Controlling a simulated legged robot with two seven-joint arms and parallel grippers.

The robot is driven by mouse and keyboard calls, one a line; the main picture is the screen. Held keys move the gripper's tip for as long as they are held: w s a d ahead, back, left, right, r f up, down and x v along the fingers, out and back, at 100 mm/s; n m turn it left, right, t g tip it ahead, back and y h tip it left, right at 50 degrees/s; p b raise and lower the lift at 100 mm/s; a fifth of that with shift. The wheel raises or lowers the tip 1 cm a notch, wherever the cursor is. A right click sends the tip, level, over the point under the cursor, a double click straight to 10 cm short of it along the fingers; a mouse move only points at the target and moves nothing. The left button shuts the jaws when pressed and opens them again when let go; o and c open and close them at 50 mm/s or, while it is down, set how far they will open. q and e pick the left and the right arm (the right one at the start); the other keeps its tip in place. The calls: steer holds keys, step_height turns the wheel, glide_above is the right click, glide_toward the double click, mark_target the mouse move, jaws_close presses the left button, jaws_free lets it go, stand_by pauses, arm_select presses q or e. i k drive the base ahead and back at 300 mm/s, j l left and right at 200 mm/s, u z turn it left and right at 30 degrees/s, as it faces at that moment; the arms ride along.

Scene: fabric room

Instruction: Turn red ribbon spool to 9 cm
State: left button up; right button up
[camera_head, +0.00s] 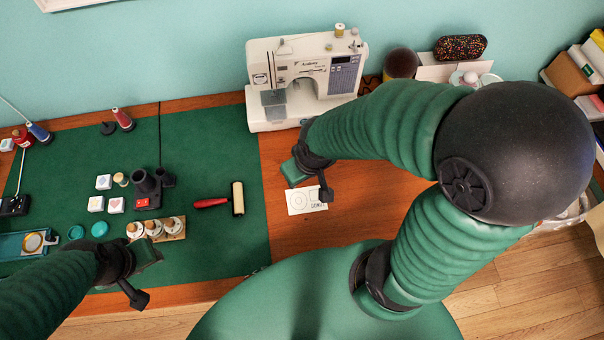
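A small red spool-like item (22,137) stands at the far left of the green mat, beside a blue cone. It is too small to tell whether it is the red ribbon spool, and I can read no length on it. A red thread cone (122,118) leans at the back of the mat. My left gripper (143,276) is over the mat's front edge, right of the blue tray. My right gripper (310,183) is over the wooden table, above a white paper card (306,199). Neither gripper visibly holds anything; their finger openings are unclear.
A sewing machine (305,75) stands at the back. On the green mat (215,150) are a red-handled roller (222,199), a bottle rack (160,232), stamp blocks (104,182) and a black holder (147,187). A blue tray (12,245) lies at left. The mat's back right is clear.

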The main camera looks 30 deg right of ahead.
mark_target(136, 230)
steer(key=k+u, duration=0.1)
steer(key=u, duration=0.3)
steer(key=k+u, duration=0.1)
steer(key=u, duration=0.25)
